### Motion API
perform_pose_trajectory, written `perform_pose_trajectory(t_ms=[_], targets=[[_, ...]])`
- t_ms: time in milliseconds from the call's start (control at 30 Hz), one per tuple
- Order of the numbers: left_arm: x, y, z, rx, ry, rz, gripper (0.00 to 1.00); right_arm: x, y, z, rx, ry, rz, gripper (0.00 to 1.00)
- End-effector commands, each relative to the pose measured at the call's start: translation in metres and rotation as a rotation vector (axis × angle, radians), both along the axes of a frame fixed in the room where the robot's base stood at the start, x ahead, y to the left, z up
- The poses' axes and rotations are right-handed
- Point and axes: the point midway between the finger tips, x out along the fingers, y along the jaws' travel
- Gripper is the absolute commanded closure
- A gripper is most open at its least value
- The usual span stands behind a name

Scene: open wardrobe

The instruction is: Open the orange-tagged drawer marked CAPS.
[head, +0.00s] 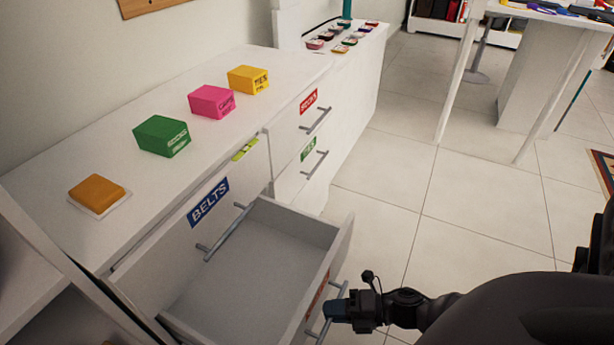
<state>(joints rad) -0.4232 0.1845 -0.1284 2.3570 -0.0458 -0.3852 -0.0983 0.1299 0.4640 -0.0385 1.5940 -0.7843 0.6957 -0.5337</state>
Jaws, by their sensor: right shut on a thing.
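A white drawer (255,262) is pulled well out of the cabinet, below the drawer tagged BELTS, and the part of its inside that I see is empty. Its front faces away from me; a sliver of an orange-red tag (317,295) shows on it, but I cannot read the word. My right gripper (334,310) is shut on the grey bar handle (342,289) of this drawer, at its outer side. My left gripper is not in view.
The BELTS drawer (155,262), blue-tagged, is shut above. Drawers with red (308,102) and green (308,148) tags are shut further back. Coloured boxes stand on the cabinet top (110,150). Tiled floor (450,215) is clear right of the cabinet; a white table (545,95) stands behind.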

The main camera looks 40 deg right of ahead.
Motion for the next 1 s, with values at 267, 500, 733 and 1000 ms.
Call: perform_pose_trajectory(t_ms=[267, 500, 733, 1000], targets=[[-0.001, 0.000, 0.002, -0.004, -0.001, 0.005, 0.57, -0.030, -0.011, 0.001, 0.000, -0.001, 0.000, 1.00], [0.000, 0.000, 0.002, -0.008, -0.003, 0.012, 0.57, -0.034, -0.013, 0.000, 0.001, -0.001, 0.000, 1.00], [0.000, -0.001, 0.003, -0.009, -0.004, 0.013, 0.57, -0.034, -0.012, 0.000, 0.001, -0.001, 0.000, 0.84], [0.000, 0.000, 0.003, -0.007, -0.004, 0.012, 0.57, -0.034, -0.012, 0.000, 0.001, -0.001, 0.000, 0.64]])
